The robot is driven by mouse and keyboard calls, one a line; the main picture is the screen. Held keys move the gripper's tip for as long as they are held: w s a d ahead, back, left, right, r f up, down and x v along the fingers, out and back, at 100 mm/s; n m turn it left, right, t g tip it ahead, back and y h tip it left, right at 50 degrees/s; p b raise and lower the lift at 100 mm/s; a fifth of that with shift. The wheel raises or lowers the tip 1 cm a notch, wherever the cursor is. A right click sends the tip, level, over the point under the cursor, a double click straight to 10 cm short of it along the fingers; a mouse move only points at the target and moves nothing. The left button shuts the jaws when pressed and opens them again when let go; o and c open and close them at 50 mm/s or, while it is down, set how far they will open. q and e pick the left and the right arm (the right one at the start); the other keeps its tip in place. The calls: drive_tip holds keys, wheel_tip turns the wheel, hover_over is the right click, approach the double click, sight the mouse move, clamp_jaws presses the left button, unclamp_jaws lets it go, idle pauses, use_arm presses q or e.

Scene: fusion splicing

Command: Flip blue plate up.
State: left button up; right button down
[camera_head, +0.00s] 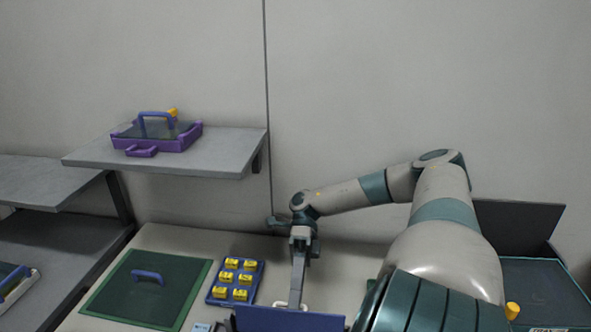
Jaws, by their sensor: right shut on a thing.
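The blue plate (285,321) shows at the bottom edge of the head view, in the middle, with its broad face turned toward me. It looks raised on edge, but its lower part is cut off by the frame. My right gripper (296,300) reaches down from above to the plate's upper edge and is shut on the plate. A pale loop-like part shows beside the fingertips, and its exact contact with them is too small to tell. My left gripper is not in view.
A blue tray (209,299) with several yellow blocks lies left of the plate. A green board (116,298) with a blue handle lies further left. A purple box (190,138) sits on the grey shelf (232,147). A dark case (548,283) stands at right.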

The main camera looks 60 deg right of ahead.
drive_tip(key=shift+d+f, duration=0.25)
drive_tip(key=shift+f, duration=0.5)
drive_tip(key=c, duration=2.1)
unclamp_jaws()
drive_tip(key=shift+o, duration=1.2)
drive_tip(key=shift+w+d, duration=0.1)
drive_tip(key=shift+w+d+f, duration=0.1)
drive_tip(key=shift+w+d, duration=0.05)
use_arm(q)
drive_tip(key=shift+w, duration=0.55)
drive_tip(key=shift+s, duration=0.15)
